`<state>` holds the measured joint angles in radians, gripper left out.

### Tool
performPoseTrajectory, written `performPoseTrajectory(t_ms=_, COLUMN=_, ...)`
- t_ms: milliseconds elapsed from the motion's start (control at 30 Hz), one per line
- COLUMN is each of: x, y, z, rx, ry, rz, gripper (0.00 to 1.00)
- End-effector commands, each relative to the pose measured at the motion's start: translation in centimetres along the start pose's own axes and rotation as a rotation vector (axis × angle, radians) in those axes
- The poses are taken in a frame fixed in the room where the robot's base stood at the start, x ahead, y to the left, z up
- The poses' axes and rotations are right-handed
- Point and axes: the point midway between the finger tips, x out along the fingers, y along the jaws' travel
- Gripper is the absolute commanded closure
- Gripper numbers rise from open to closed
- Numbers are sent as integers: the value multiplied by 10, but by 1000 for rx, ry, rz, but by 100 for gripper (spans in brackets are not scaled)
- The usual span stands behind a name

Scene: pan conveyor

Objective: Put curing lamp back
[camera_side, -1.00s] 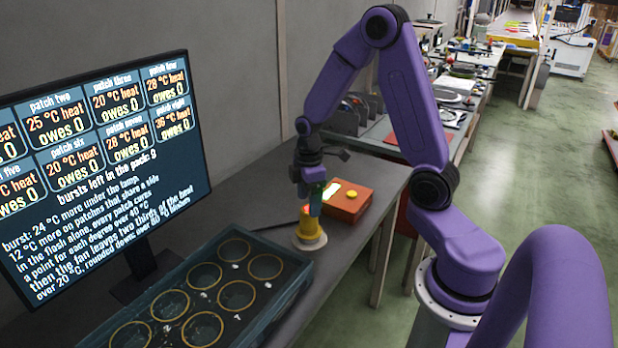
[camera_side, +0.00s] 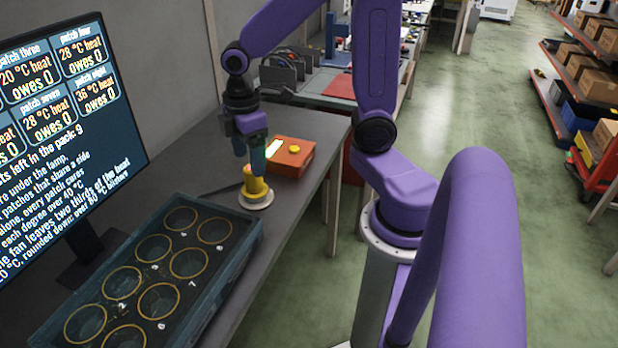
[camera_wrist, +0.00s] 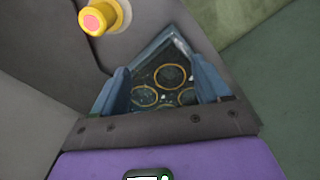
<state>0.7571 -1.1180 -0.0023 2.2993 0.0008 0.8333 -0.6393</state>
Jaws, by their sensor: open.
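The curing lamp is most likely the yellow upright piece (camera_side: 254,186) on a round pale base (camera_side: 256,201), standing on the grey bench near the tray's far right corner. In the wrist view a yellow round body with a pink end (camera_wrist: 97,18) shows at the upper left, outside the fingers. My gripper (camera_side: 251,160) is open, its fingers pointing down close to the lamp's top. Contact cannot be told from the side view. In the wrist view my gripper's fingers (camera_wrist: 160,82) stand apart with no object held between them.
A dark tray (camera_side: 252,243) with several ringed round patches lies in front of the lamp. An orange box (camera_side: 300,157) with a yellow button and lit panel stands just behind it. A monitor (camera_side: 40,130) stands at the left. The bench (camera_side: 190,150) has bare room.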

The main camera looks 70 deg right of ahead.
Motion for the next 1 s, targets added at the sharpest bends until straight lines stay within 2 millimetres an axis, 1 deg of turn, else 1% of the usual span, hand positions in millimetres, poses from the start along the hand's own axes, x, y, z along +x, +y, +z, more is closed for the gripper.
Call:
performPoseTrajectory(t_ms=33, x=-3, y=-18, z=-2, rx=-18, ry=4, rz=2, gripper=24)
performPoseTrajectory(t_ms=167, x=-9, y=-58, z=-3, rx=-38, ry=9, rz=1, gripper=24)
performPoseTrajectory(t_ms=300, x=-13, y=-99, z=5, rx=-62, ry=15, rz=-1, gripper=24)
performPoseTrajectory(t_ms=400, x=-16, y=-125, z=14, rx=-76, ry=17, rz=-3, gripper=24)
performPoseTrajectory(t_ms=500, x=-17, y=-146, z=24, rx=-88, ry=20, rz=-6, gripper=24)
performPoseTrajectory(t_ms=600, x=-18, y=-159, z=32, rx=-94, ry=22, rz=-8, gripper=24)
performPoseTrajectory(t_ms=700, x=-18, y=-167, z=38, rx=-98, ry=21, rz=-9, gripper=24)
performPoseTrajectory(t_ms=1000, x=-18, y=-170, z=40, rx=-97, ry=20, rz=-10, gripper=24)
